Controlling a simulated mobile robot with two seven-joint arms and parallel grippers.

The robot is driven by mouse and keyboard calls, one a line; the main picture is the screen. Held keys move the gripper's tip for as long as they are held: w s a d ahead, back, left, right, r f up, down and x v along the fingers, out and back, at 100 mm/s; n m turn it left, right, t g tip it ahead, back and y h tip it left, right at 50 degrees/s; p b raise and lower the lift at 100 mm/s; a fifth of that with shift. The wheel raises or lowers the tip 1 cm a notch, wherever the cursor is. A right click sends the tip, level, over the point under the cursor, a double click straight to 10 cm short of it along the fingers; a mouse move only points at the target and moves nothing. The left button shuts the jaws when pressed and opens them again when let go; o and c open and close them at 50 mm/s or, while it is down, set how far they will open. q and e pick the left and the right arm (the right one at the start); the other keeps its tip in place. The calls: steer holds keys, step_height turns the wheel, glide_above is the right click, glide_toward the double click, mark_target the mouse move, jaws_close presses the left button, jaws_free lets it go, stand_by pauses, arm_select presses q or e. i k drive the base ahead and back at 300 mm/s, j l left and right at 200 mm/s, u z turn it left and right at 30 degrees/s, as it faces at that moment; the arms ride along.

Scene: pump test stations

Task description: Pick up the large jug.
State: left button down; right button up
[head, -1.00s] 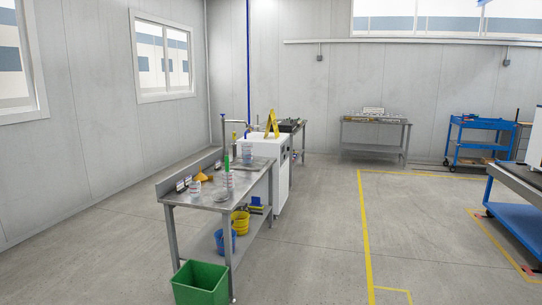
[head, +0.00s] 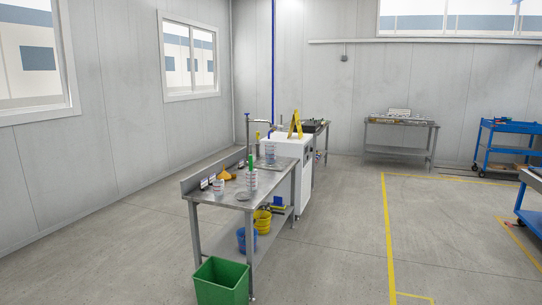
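Several clear containers with red markings stand on the steel bench (head: 215,192). One clear container (head: 251,181) stands near the middle of the bench top, with something green at its top. Another clear container (head: 270,154) stands farther back, by the tap. A smaller one (head: 219,187) stands at the near left. They are too small here to tell which one is the large jug. Neither of my grippers is in view.
A green bin (head: 221,282) stands on the floor at the bench's near end. Blue (head: 246,240) and yellow (head: 262,221) buckets sit on its lower shelf. A white cabinet (head: 298,180) adjoins the far end. The floor right of the bench is clear.

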mark_target(270, 147)
steer(key=i+l+z, duration=0.25)
steer(key=i, duration=0.6)
steer(key=i+z, duration=0.25)
steer(key=i, duration=2.05)
steer(key=i+u, duration=0.2)
steer(key=i, duration=0.2)
steer(key=i+l+u, duration=0.2)
steer(key=i, duration=0.2)
steer(key=i+l+u, duration=0.45)
steer(key=i+u, duration=0.2)
steer(key=i+l+u, duration=0.25)
steer(key=u, duration=0.15)
steer(key=i+l+u, duration=0.25)
steer(key=l+u, duration=0.15)
steer(key=i+l+u, duration=0.2)
steer(key=l+u, duration=0.2)
